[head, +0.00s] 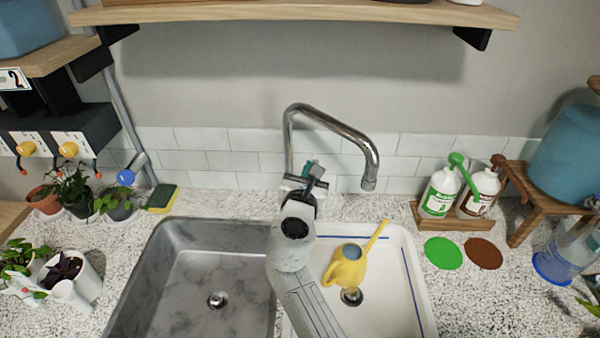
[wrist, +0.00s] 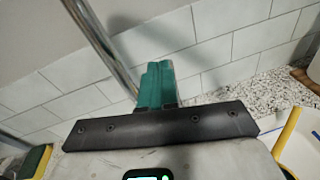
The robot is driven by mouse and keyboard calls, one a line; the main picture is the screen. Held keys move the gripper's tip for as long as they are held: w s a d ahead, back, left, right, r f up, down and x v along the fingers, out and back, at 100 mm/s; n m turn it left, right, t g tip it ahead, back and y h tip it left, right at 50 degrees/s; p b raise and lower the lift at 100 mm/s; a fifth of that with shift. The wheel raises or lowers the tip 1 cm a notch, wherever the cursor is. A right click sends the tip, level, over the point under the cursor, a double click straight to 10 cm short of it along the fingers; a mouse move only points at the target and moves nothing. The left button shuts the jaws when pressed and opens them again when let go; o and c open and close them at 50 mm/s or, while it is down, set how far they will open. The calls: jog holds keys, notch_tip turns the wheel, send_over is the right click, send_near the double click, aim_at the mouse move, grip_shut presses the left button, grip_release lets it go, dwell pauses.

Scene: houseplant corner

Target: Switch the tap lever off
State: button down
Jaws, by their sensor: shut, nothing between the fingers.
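The chrome tap (head: 369,150) stands behind the sink, its spout curving right over the white basin. No water stream shows under the spout. My gripper (head: 309,168) is at the foot of the tap, in front of its pipe. Its teal fingers (wrist: 157,70) are closed together with nothing between them. In the wrist view, the tap's pipe (wrist: 103,45) rises just left of the fingers. The tap lever cannot be made out clearly; my gripper and wrist cover most of the tap's foot. I cannot tell whether the fingers touch the tap.
A yellow watering can (head: 347,268) stands in the white right basin (head: 405,300); the grey left basin (head: 180,285) is empty. A sponge (head: 162,198) and potted plants (head: 76,193) are at left. Bottles (head: 440,192) stand in a wooden tray at right. A shelf (head: 300,12) hangs above.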

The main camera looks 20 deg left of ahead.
jog(key=s+r+p, duration=0.1)
jog(key=s+r, duration=0.6)
jog(key=shift+s+d, duration=0.25)
jog(key=shift+s, duration=0.1)
jog(key=shift+f, duration=0.1)
dwell(0.4)
